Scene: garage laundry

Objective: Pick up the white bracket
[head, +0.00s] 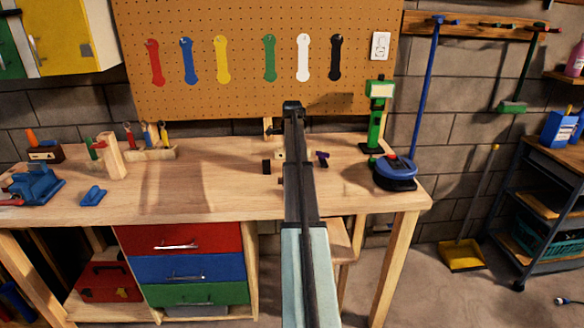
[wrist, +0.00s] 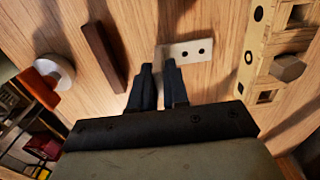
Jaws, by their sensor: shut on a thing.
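The white bracket (wrist: 193,50) is in the wrist view, a small pale plate with two dark holes over the wooden bench top. Its near end reaches between the dark fingertips of my gripper (wrist: 159,70), which are shut on it. I cannot tell whether the bracket touches the bench or is slightly above it. In the head view my arm runs over the bench and hides the fingertips and the bracket.
A dark brown bar (wrist: 104,56) lies left of the fingers. A yellowish block with holes (wrist: 258,45) is on the right. The bench's left-centre (head: 210,185) is clear.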

